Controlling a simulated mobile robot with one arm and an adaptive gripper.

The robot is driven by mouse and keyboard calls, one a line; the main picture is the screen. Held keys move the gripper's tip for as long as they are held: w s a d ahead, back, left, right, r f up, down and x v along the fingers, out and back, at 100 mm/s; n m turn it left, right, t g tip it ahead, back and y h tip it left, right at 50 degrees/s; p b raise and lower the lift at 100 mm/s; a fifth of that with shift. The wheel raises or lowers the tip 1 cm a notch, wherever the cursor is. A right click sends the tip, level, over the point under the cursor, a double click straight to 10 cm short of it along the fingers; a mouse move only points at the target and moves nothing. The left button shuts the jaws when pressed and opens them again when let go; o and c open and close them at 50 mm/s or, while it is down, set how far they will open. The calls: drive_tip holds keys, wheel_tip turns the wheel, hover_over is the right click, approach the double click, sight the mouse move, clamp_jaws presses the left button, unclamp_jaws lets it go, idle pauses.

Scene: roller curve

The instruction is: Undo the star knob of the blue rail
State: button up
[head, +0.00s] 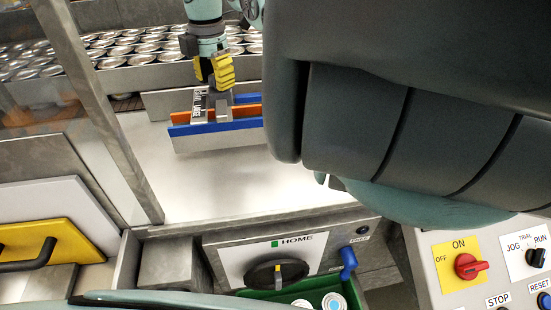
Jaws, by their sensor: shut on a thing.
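My gripper (216,74) has yellow fingers and reaches down at the upper middle of the head view. It is shut at the top of a grey bracket, over the rails. The star knob is hidden between or behind the fingers, so its shape and how far it is turned do not show. A blue rail (198,128) runs along the near side, below the gripper. An orange rail (245,111) lies just behind it, and another blue strip (246,98) shows farther back.
Many cans (120,50) stand behind a grey guide wall. A grey frame post (100,100) slants at left. A bare pale surface (215,180) lies in front of the rails. My own dark arm hides the right side. A control panel (440,247) is at lower right.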

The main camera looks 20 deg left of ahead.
drive_tip(key=shift+w+d+f+n+b, duration=0.1)
drive_tip(key=shift+w+f+n+b, duration=0.1)
drive_tip(key=shift+n+b, duration=0.35)
drive_tip(key=shift+w+d+f+n+b, duration=0.1)
drive_tip(key=shift+w+n+b, duration=0.1)
drive_tip(key=shift+n+b, duration=0.35)
drive_tip(key=n, duration=0.2)
drive_tip(key=n+b, duration=0.1)
drive_tip(key=shift+r+n, duration=0.2)
drive_tip(key=shift+n, duration=0.2)
drive_tip(key=n+b, duration=0.1)
drive_tip(key=n, duration=0.5)
drive_tip(key=shift+r, duration=0.1)
drive_tip(key=o, duration=1.2)
drive_tip(key=shift+c, duration=0.2)
